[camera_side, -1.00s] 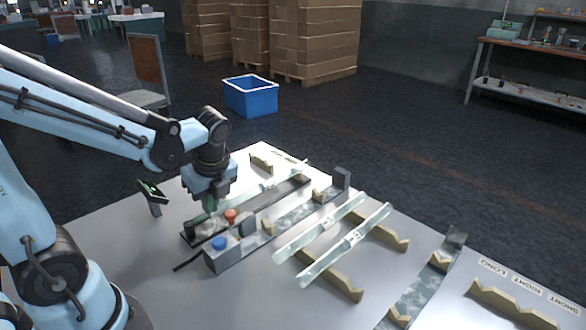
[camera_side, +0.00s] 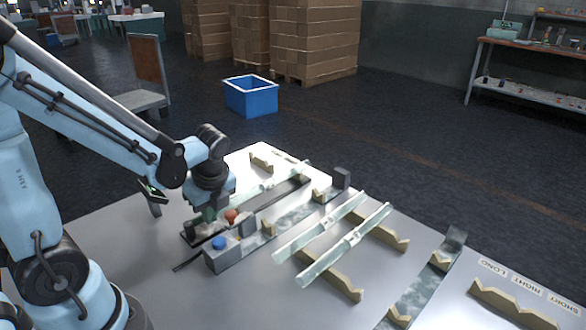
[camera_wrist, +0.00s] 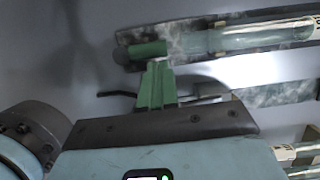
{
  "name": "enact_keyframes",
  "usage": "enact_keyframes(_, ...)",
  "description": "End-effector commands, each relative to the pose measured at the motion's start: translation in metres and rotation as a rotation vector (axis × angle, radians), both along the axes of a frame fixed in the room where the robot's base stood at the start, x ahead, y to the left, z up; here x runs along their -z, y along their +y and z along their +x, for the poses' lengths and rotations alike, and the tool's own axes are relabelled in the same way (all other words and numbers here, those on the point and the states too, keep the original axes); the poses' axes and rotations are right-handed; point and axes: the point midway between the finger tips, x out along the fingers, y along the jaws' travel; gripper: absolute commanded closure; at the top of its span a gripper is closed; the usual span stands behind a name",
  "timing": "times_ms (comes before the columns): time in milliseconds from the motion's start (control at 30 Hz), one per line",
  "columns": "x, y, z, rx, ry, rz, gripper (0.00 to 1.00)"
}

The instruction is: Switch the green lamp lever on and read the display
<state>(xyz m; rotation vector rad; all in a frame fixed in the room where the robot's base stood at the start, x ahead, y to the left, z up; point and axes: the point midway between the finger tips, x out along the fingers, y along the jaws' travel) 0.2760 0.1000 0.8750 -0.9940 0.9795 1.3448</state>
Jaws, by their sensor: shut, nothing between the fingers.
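My gripper (camera_wrist: 157,85) is shut and empty. In the wrist view its green fingertips reach the green lever (camera_wrist: 148,48), a short rounded bar at the end of a dark rail, and seem to touch it. In the side view my gripper (camera_side: 209,211) points down at the near end of the dark rail (camera_side: 270,199), beside an orange-red knob (camera_side: 231,215). There the lever is hidden or merges with the fingers. The small dark display (camera_side: 153,191) stands on a post left of my gripper, partly behind my arm. It shows some green, too small to read.
A blue knob (camera_side: 219,243) sits on a grey block close by. Glass tubes (camera_side: 345,244) lie on notched tan supports (camera_side: 333,279) to the right. The front left of the table (camera_side: 170,290) is mostly clear.

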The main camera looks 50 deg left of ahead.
Motion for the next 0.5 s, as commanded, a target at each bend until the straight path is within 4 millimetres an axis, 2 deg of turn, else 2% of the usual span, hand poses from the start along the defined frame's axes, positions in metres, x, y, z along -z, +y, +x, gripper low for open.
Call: enact_keyframes(500, 0.0002, 0.0043, 0.0026, -0.091, 0.002, -0.001, 1.0)
